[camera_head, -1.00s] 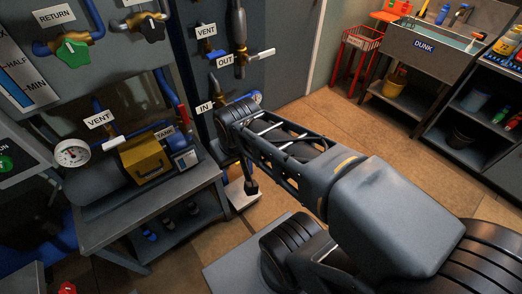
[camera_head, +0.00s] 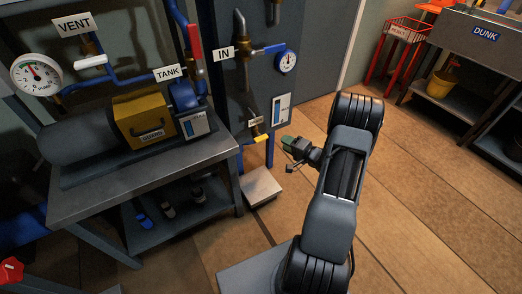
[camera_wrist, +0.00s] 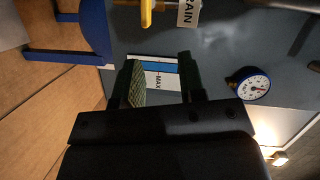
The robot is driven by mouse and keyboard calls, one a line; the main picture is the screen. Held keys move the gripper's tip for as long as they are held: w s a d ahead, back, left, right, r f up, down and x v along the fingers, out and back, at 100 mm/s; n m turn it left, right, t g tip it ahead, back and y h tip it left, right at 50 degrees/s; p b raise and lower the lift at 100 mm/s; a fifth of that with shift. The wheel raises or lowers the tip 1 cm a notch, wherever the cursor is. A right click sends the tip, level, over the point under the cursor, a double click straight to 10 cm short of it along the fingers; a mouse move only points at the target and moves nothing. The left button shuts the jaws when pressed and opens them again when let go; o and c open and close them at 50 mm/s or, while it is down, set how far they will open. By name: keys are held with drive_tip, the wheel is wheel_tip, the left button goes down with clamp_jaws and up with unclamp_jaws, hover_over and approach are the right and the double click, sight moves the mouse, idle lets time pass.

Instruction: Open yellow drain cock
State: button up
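The yellow drain cock handle (camera_head: 262,138) sticks out low on the dark blue panel, below a small white label (camera_head: 256,121). In the wrist view the yellow handle (camera_wrist: 147,12) is at the top edge, partly cut off, beside a label reading "RAIN" (camera_wrist: 188,12). My gripper (camera_head: 287,143) is just right of the handle in the head view, apart from it. In the wrist view my gripper (camera_wrist: 156,62) has its two dark fingers spread with nothing held between them. The handle lies beyond the fingertips.
A round gauge (camera_head: 287,61) and a blue-white level plate (camera_head: 281,108) are on the panel. A white scale-like platform (camera_head: 261,187) sits on the floor below. A grey bench (camera_head: 150,180) with a yellow box (camera_head: 144,117) stands left.

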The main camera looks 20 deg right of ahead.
sight(262, 138)
drive_tip(key=w+a+f+b, duration=0.1)
drive_tip(key=w+a, duration=0.1)
drive_tip(key=w, duration=0.1)
drive_tip(key=w+a+f+y+b, duration=0.1)
drive_tip(key=w+a+b, duration=0.1)
drive_tip(key=w, duration=0.1)
drive_tip(key=w+a+f+m+y+b, duration=0.1)
drive_tip(key=w+a, duration=0.1)
drive_tip(key=w, duration=0.1)
drive_tip(key=shift+w+a+f+t, duration=0.2)
drive_tip(key=shift+w+a+t, duration=0.1)
drive_tip(key=shift+w+a, duration=0.1)
drive_tip(key=shift+c, duration=0.5)
clamp_jaws()
